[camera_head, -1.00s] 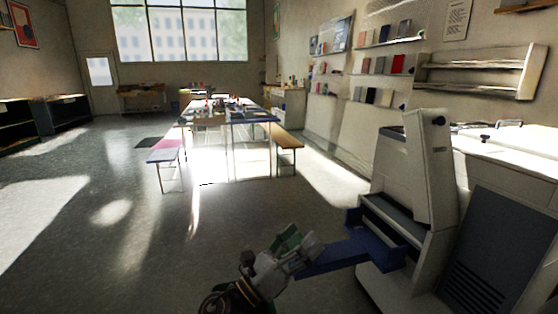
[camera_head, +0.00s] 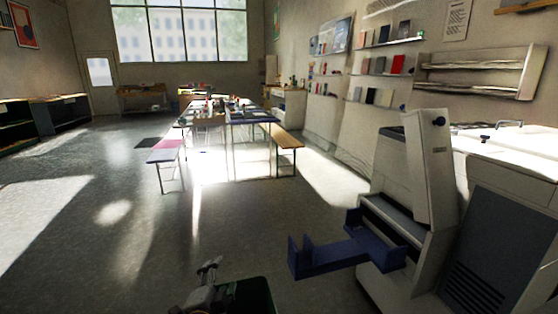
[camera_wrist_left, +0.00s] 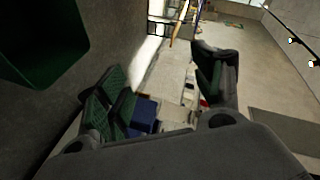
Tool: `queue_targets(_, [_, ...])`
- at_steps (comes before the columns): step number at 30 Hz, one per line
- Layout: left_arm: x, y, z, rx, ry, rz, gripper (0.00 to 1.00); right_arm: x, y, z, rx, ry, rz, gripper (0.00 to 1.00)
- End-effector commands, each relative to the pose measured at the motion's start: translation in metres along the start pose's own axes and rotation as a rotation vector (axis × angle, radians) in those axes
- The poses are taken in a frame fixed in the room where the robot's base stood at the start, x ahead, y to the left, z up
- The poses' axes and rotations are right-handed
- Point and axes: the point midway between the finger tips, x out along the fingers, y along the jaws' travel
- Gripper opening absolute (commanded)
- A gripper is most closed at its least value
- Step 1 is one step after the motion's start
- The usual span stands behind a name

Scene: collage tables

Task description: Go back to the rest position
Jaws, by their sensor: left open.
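My left gripper (camera_head: 209,268) is low at the bottom of the head view, partly cut off by the frame edge. Its green-padded fingers are spread apart in the left wrist view (camera_wrist_left: 165,95), with nothing between them. The gripper is left of and apart from the blue tray (camera_head: 330,256) on the white machine (camera_head: 432,180). My right gripper is not in view.
A dark green shape (camera_wrist_left: 40,40) is close beside the left gripper; I cannot tell what it is. The long table (camera_head: 250,121) with benches (camera_head: 283,136) stands farther back. Open floor (camera_head: 130,230) lies to the left.

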Motion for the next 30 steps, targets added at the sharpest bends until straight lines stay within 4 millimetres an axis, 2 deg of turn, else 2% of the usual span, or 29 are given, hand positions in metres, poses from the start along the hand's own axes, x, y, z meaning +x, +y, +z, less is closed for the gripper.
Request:
queue_targets(3, [-0.011, 0.025, 0.03, -0.146, -0.104, 0.102, 0.67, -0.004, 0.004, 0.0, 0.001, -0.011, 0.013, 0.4])
queue_targets(8, [-0.033, 0.06, 0.067, -0.331, -0.25, 0.233, 0.67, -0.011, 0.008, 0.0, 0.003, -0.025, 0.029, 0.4])
queue_targets(15, [-0.081, 0.111, 0.109, -0.587, -0.481, 0.416, 0.67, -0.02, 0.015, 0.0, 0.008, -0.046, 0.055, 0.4])
queue_targets(21, [-0.121, 0.142, 0.129, -0.739, -0.644, 0.53, 0.67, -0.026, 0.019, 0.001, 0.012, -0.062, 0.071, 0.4])
queue_targets(30, [-0.164, 0.168, 0.143, -0.866, -0.807, 0.63, 0.67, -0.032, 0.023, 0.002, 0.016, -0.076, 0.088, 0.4])
